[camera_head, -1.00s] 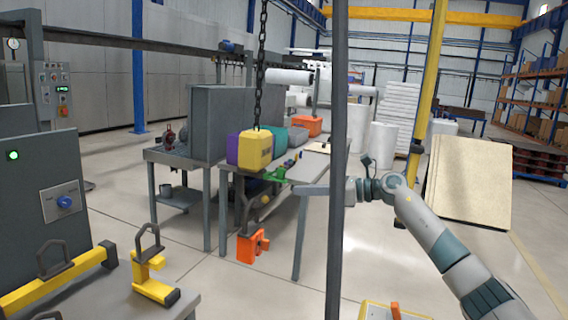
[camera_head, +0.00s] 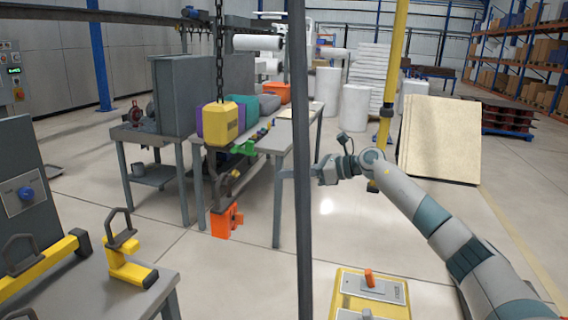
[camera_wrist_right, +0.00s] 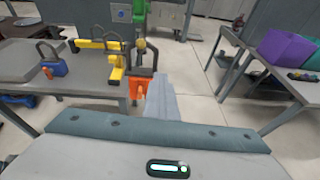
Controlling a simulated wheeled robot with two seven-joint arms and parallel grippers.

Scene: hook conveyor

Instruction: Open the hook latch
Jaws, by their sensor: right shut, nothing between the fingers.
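A yellow hoist block (camera_head: 221,124) hangs on a dark chain, with a dark grey hook (camera_head: 228,183) under it. A green part (camera_head: 244,148), likely the latch, shows at the hook's upper right. An orange piece (camera_head: 226,221) hangs low on the hook; an orange piece also shows in the right wrist view (camera_wrist_right: 137,88). My left gripper is out of view.
A grey workbench (camera_head: 287,138) stands behind the hook. A table with yellow brackets (camera_head: 125,262) is at the lower left. A yellow control box (camera_head: 350,284) with an orange lever is below.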

